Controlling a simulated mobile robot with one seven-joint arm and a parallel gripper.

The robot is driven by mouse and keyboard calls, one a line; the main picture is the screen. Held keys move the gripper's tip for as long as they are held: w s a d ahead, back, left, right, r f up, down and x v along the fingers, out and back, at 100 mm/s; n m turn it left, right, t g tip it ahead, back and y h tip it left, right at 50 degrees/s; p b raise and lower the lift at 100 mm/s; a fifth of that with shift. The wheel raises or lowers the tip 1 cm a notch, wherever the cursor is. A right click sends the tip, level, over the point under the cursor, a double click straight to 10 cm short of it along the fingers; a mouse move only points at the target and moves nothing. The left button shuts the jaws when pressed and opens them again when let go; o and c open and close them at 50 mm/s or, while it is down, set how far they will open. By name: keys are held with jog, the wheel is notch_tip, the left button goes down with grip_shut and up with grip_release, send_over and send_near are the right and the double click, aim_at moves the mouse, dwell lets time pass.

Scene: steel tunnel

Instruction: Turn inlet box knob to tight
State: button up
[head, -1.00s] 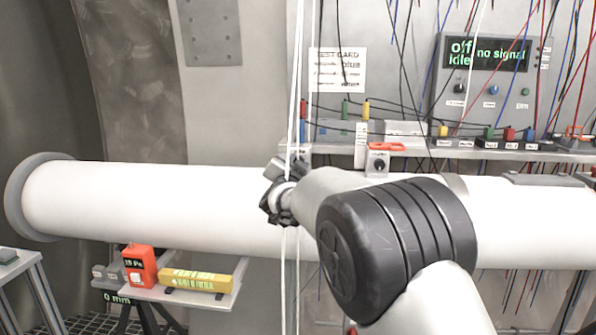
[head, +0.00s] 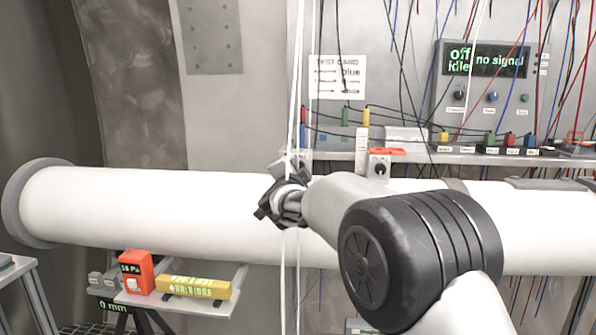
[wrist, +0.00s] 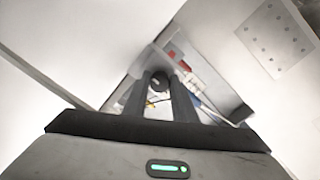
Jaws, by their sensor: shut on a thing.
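In the wrist view, my gripper (wrist: 163,98) has its two dark fingers on either side of a small round black knob (wrist: 160,79). The fingers are closed on the knob, which sits on a grey box-like fitting. In the head view, my gripper (head: 284,192) is in front of the white pipe, left of the middle. My gripper and wrist hide the knob and most of its box there. The knob's pointer and any tight marking cannot be read.
A second small box (head: 379,167) with a black knob and orange top stands on the pipe to the right. White cords (head: 299,80) hang beside my gripper. The panel (head: 487,60) reads off, idle, no signal.

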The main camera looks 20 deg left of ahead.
jog(key=o, duration=1)
jog(key=shift+o, duration=0.2)
jog(key=shift+s, duration=0.1)
jog(key=v, duration=1.7)
jog(key=shift+s+d, duration=0.1)
jog(key=shift+d, duration=0.05)
